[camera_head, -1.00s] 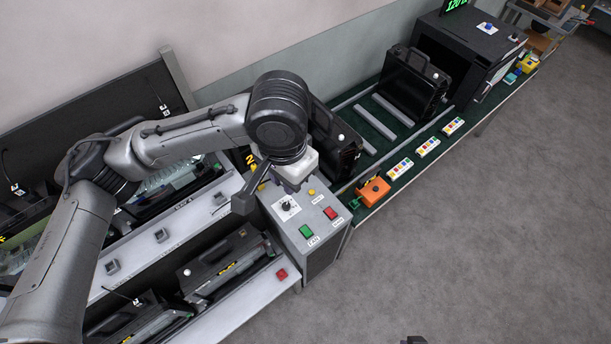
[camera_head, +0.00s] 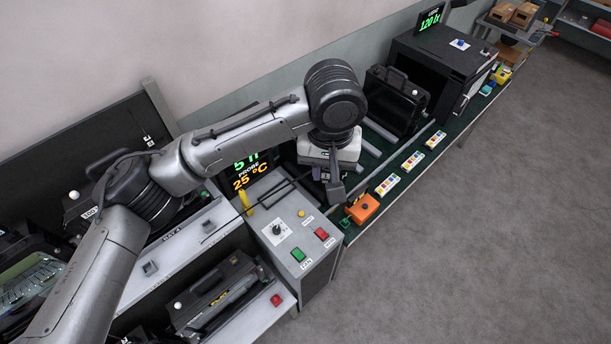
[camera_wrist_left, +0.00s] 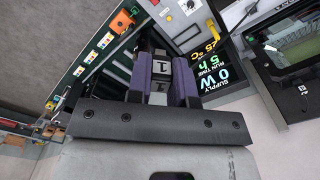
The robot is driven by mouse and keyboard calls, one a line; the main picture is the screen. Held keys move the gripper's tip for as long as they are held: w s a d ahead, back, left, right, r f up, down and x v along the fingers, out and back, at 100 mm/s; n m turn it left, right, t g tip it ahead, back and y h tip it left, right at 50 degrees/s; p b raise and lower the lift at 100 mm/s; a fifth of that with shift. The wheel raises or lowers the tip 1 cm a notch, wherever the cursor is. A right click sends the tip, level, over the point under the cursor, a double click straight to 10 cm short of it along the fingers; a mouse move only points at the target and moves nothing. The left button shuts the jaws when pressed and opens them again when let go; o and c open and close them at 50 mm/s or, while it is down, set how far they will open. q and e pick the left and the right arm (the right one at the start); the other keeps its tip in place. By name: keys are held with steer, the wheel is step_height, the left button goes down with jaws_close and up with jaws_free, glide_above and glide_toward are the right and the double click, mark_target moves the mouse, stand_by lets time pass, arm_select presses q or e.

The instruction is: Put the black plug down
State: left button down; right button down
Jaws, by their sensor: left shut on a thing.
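In the head view the wrist and fingers mostly hide the plug. A thin black cable (camera_head: 262,207) runs left from near the gripper, over the control box. My right gripper is not in view.
The control box (camera_head: 283,236) has a knob and green and red buttons, with a display (camera_head: 246,172) behind it. The green bench (camera_head: 402,202) bears an orange box (camera_head: 363,209), label strips and a black housing (camera_head: 396,100). Another housing (camera_head: 213,292) lies on the lower left shelf.

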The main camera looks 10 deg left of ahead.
arm_select(q)
steer(key=shift+w+d+f, duration=0.15)
steer(key=shift+w+d, duration=0.1)
steer(key=shift+d, duration=0.05)
steer(key=shift+a+f+m, duration=0.1)
steer(key=shift+f+m, duration=0.1)
steer(key=shift+m, duration=0.1)
steer(key=s+a+f+m, duration=0.3)
steer(key=a+f+m, duration=0.2)
steer(key=f+m, duration=0.5)
steer(key=shift+f+m, duration=0.15)
steer(key=shift+m, duration=2.95)
steer(key=shift+s, duration=0.1)
